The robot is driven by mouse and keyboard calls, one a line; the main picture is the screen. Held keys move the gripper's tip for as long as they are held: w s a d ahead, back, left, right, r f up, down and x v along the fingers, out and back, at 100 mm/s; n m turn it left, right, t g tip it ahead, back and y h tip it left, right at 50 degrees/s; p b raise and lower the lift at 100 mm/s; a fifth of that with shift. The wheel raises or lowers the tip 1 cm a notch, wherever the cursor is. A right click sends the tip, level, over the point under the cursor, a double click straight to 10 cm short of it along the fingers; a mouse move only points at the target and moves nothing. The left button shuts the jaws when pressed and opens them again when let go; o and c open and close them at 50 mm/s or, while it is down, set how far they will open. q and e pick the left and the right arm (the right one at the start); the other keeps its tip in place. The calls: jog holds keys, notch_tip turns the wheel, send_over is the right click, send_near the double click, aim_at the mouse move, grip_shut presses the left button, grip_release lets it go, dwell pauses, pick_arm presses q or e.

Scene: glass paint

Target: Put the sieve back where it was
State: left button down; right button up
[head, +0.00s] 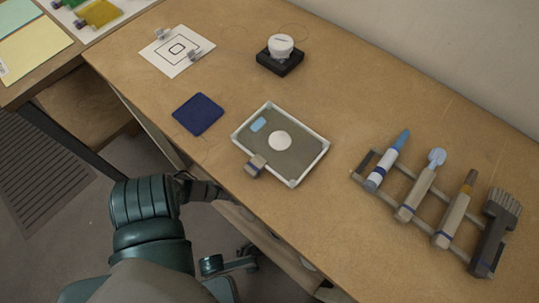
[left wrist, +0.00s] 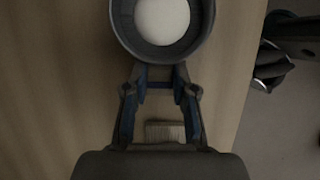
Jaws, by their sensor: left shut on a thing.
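In the left wrist view a round, dark-rimmed thing with white inside, which looks like the sieve (left wrist: 163,42), is at the tips of my left gripper (left wrist: 160,95). My left gripper is shut on it. In the head view my left arm comes in from the lower left to the table's front edge, and I cannot make out the sieve there. A pale-framed tray (head: 309,170) holds a grey pane with a white disc (head: 280,140) and a blue label. A black stand (head: 281,65) with a white round jar (head: 280,44) is at the back. My right gripper does not clearly show.
A grey rack (head: 362,165) on the right holds several tools. A dark blue square (head: 198,114) lies left of the tray. A white sheet (head: 178,62) with a printed frame lies behind it. A grey block (head: 256,166) is at the tray's front edge. Bare table lies between tray and stand.

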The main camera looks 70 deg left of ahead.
pick_arm(q)
jog(key=shift+f, duration=0.35)
dwell(0.7)
jog(key=c, duration=0.8)
grip_release()
jog(key=shift+c, duration=0.2)
jog(key=shift+a, duration=0.1)
jog(key=v, duration=1.2)
